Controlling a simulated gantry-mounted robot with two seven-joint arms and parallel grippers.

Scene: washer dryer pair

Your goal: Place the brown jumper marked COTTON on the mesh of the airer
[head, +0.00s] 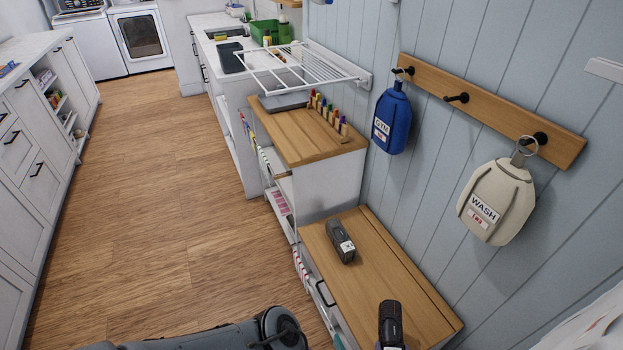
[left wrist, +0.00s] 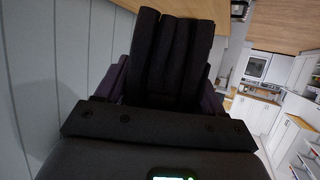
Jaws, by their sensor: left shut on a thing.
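The airer (head: 297,68) is a white wall-mounted rack of bars in the head view, folded out over the counter end; nothing lies on its bars. My left gripper (head: 390,318) is near the bottom edge, over the near end of the wooden bench. In the left wrist view its fingers (left wrist: 170,80) flank a nearly black, folded-looking bundle (left wrist: 175,55), and it is shut on it. I see no brown colour or COTTON label, so I cannot tell whether this is the jumper. A small dark grey-brown bundle (head: 338,237) with a white label lies on the bench; its text is unreadable. My right gripper is out of view.
The bench (head: 400,268) and a taller wooden-topped cabinet (head: 300,143) with coloured pegs (head: 328,112) stand along the wall. A blue GYM bag (head: 393,120) and a cream WASH bag (head: 498,200) hang from hooks. The floor (head: 165,180) to the left is clear.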

